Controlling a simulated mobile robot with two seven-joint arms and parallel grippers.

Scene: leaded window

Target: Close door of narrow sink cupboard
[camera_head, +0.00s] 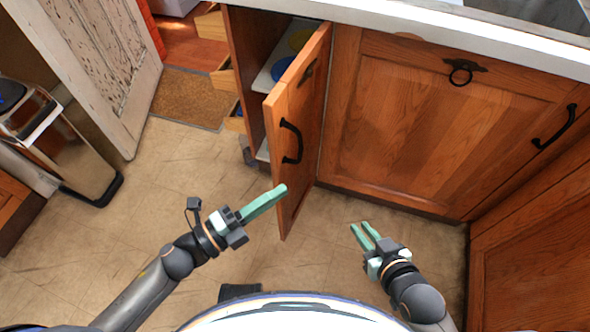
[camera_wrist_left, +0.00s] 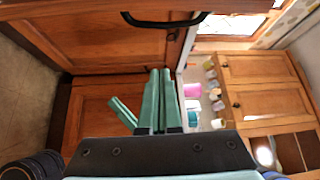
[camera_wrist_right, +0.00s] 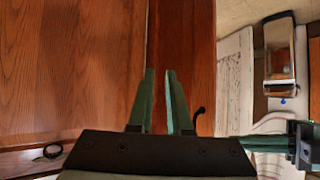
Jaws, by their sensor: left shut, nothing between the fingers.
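The narrow sink cupboard door (camera_head: 312,112) is wooden and stands open, swung out towards me, with a black curved handle (camera_head: 291,142) on its outer face. The cupboard interior (camera_head: 262,45) shows behind it. My left gripper (camera_head: 283,189) is shut and empty, its green fingertips close to the door's lower part; contact cannot be told. The left wrist view shows its fingers (camera_wrist_left: 160,75) together, below a black handle (camera_wrist_left: 165,20). My right gripper (camera_head: 360,226) is open and empty, right of the door and in front of the wider cupboard. Its parted fingers show in the right wrist view (camera_wrist_right: 159,75).
A closed wider cupboard door (camera_head: 420,125) with a black ring pull stands right of the open door. The pale worktop edge (camera_head: 400,30) runs above. A metal bin (camera_head: 65,150) and a worn white door (camera_head: 100,70) are at left. The floor (camera_head: 170,170) between is clear.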

